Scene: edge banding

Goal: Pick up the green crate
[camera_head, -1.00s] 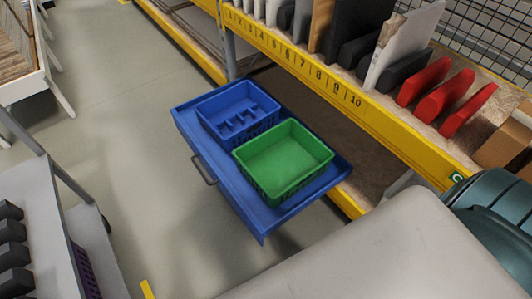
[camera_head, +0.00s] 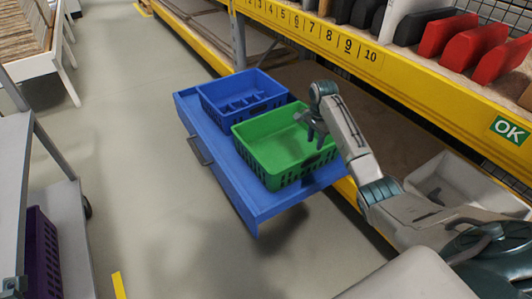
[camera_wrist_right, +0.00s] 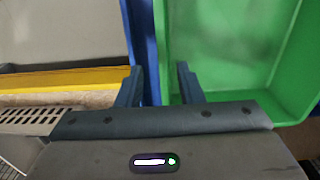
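The green crate (camera_head: 268,134) sits in the pulled-out blue drawer (camera_head: 222,160), at its front right part. It looks empty. My right gripper (camera_head: 316,131) hangs over the crate's right side, its fingers pointing down. In the right wrist view the two fingers (camera_wrist_right: 158,86) are apart, with the green crate's edge (camera_wrist_right: 164,50) showing between them and the crate's inside to the right. The gripper is open; I cannot tell whether a finger touches the crate. My left gripper is not in view.
A blue crate (camera_head: 240,92) with dividers stands beside the green one. A yellow shelf beam (camera_head: 400,83) runs above and behind the drawer. A white bin (camera_head: 462,180) sits at the right. A cart with a purple crate (camera_head: 41,255) is at left. The floor before the drawer is clear.

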